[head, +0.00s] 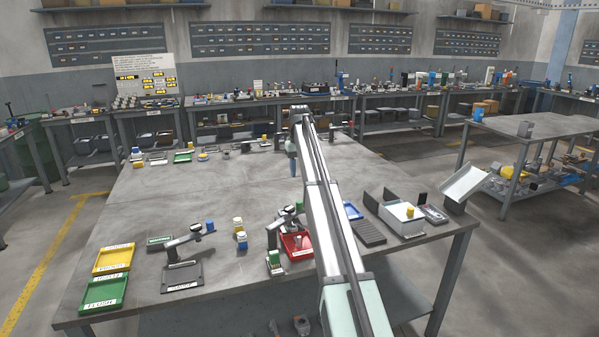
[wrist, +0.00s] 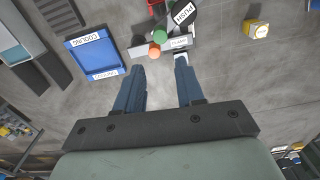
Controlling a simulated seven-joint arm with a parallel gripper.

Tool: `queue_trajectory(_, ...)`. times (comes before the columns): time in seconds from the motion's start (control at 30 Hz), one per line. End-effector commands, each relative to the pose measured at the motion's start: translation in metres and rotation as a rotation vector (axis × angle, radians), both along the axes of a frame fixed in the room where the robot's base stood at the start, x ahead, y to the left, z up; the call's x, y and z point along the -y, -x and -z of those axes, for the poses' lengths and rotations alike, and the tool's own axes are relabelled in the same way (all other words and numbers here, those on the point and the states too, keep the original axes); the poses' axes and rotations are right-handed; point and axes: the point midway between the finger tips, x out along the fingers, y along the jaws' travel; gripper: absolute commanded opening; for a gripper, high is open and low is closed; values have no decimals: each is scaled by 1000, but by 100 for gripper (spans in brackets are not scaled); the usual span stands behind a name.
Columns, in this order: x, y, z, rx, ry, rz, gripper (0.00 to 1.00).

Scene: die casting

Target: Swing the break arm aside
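A small fixture (head: 284,222) stands on the table beside a red tray (head: 297,246). It has a dark arm and a green knob (head: 299,205). In the wrist view, a green knob (wrist: 160,34), an orange knob (wrist: 154,50), a black PUSH disc (wrist: 184,13) and a CLAMP label (wrist: 180,42) are close together. I cannot tell for sure which part is the break arm. My gripper (wrist: 160,68) has its blue fingers apart with nothing between them. The knobs appear just beyond the fingertips. In the head view one blue finger (head: 293,166) shows beyond the fixture.
A blue COOLING tray (wrist: 94,52) lies left in the wrist view. A yellow-and-white block (wrist: 256,28) is at right. A labelled gauge stand (head: 182,272) and yellow (head: 114,258) and green (head: 104,292) trays are on the table's left. The table's middle left is fairly clear.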

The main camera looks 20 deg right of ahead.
Motion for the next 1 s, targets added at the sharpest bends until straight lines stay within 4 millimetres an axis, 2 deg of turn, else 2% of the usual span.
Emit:
queue_trajectory(0.03,2,0,0,0,0,2,32)
queue_trajectory(0.13,11,2,1,0,0,12,23)
queue_trajectory(0.23,33,10,5,-4,0,36,13)
queue_trajectory(0.37,59,50,22,-12,-4,74,1)
queue_trajectory(0.43,67,75,31,-14,-12,89,0)
queue_trajectory(0.6,71,127,54,37,-42,116,0)
queue_trajectory(0.8,57,166,75,215,-85,223,0)
queue_trajectory(0.93,44,167,75,373,-134,343,0)
queue_trajectory(1.0,42,157,69,450,-164,414,0)
